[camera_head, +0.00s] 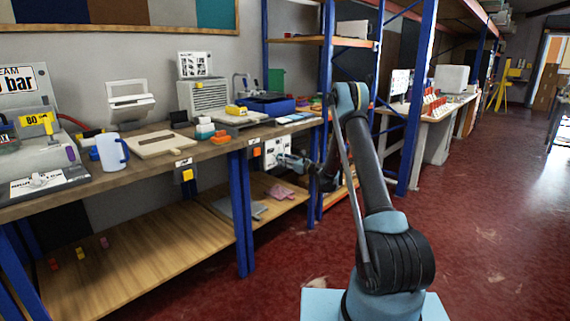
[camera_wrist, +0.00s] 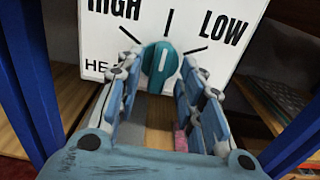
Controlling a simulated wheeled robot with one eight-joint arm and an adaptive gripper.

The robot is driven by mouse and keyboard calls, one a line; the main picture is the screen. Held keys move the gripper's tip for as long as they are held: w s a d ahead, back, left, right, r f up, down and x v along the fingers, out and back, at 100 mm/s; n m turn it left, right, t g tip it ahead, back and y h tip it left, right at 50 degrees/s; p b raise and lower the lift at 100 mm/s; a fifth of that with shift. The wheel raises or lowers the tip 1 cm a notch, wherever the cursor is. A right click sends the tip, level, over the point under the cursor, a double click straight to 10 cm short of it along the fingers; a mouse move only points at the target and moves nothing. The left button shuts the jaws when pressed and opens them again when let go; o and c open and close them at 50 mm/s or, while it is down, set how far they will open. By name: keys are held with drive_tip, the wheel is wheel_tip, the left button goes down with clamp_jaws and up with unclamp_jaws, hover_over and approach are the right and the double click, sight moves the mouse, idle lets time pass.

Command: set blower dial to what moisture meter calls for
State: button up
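The blower dial (camera_wrist: 160,61) is a round teal knob with a raised grip on a white panel (camera_wrist: 225,60) printed HIGH and LOW; a third label starting "HE" is partly hidden. The grip and its pale line stand about upright, near the tick between HIGH and LOW. My gripper (camera_wrist: 161,70) is open, with one finger on each side of the knob. Gaps seem to show beside it; contact is unclear. In the head view, the panel (camera_head: 275,150) hangs below the bench's front edge, with my gripper (camera_head: 297,161) at it. I cannot pick out the moisture meter or its reading for certain.
Blue posts (camera_head: 240,215) flank the panel. A lower wooden shelf (camera_head: 150,262) runs beneath. The red floor (camera_head: 480,240) at right is clear.

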drive_tip(key=v, duration=1.1)
drive_tip(key=shift+s+d, duration=0.2)
drive_tip(key=shift+d, duration=0.1)
drive_tip(key=s+r+n+g+h, duration=0.2)
drive_tip(key=s+r+n+g, duration=0.1)
drive_tip(key=s+r+n, duration=0.65)
drive_tip(key=s+d+r+n+g+h, duration=0.1)
drive_tip(key=s+d+r+n+h, duration=0.15)
drive_tip(key=s, duration=0.45)
drive_tip(key=s+d+r+n+g+h, duration=0.1)
drive_tip(key=s+d+r+n, duration=0.15)
drive_tip(key=s, duration=0.55)
drive_tip(key=s+d+f+n+g+h, duration=0.1)
drive_tip(key=s+d+f+n+h, duration=0.2)
drive_tip(key=s, duration=0.9)
drive_tip(key=s+d+f+n+g+h, duration=0.1)
drive_tip(key=s+d+f+n+h, duration=0.1)
drive_tip(key=s+d, duration=0.6)
drive_tip(key=s+d+f+n+g+h, duration=0.1)
drive_tip(key=s+d+f+n+h, duration=0.2)
drive_tip(key=s, duration=1.3)
drive_tip(key=d+f+n, duration=0.1)
drive_tip(key=d+n, duration=0.2)
drive_tip(key=shift+g+h, duration=0.35)
drive_tip(key=shift+g, duration=0.05)
